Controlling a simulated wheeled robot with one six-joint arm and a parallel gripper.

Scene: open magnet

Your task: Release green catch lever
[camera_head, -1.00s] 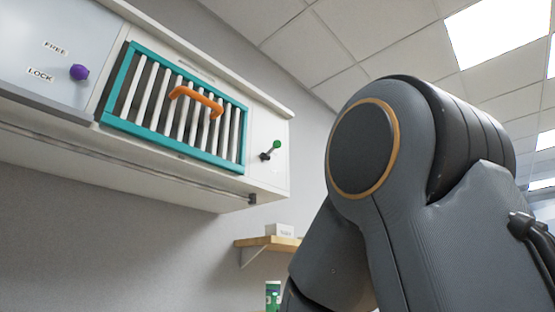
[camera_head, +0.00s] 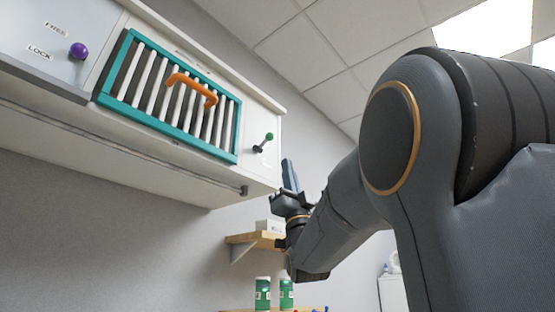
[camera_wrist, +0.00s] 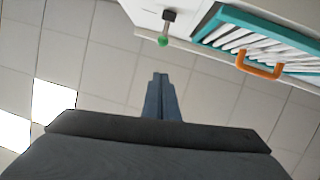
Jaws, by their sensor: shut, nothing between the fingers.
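The green catch lever (camera_head: 269,137) is a short dark stalk with a green ball tip, on the white cabinet face to the right of the teal-framed grille. It also shows in the wrist view (camera_wrist: 163,40), hanging from a dark base at the top. My gripper (camera_head: 288,172) is right of and a little below the lever in the head view, apart from it. In the wrist view the blue-grey fingers (camera_wrist: 161,80) are together with nothing between them, and their tips point toward the lever with a gap left.
The teal-framed grille (camera_head: 239,130) has white bars and an orange handle (camera_head: 190,84). A purple knob (camera_head: 78,51) sits by FREE and LOCK labels. A wooden shelf (camera_head: 240,239) holds a white box below the cabinet. Green-and-white containers (camera_head: 263,293) stand lower down.

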